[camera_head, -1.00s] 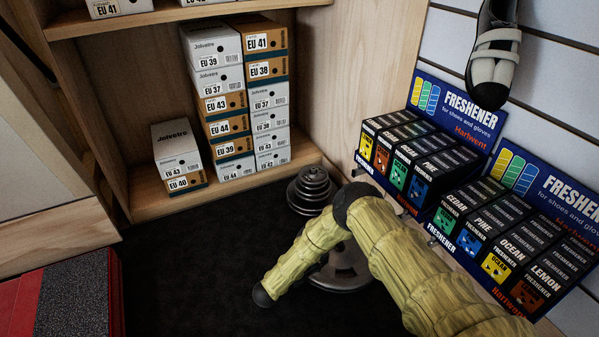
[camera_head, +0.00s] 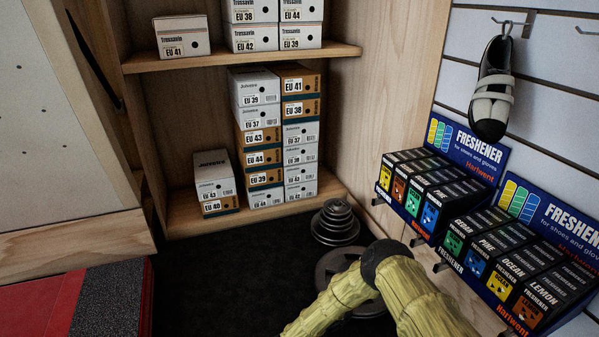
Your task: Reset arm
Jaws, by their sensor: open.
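My arm, in a yellow quilted sleeve with a dark elbow joint, is bent at the lower right of the head view. Its forearm runs down to the left and leaves the picture at the bottom edge. My gripper is below the frame, so its jaws and anything near them are hidden. No other object is named by the task.
A wooden shelf (camera_head: 240,58) holds stacked shoe boxes (camera_head: 258,139). Dark weight plates (camera_head: 335,222) lie on the black floor (camera_head: 215,285), partly behind my arm. Freshener displays (camera_head: 462,148) and a hanging shoe (camera_head: 491,92) are right. A red-and-grey mat (camera_head: 110,300) is lower left.

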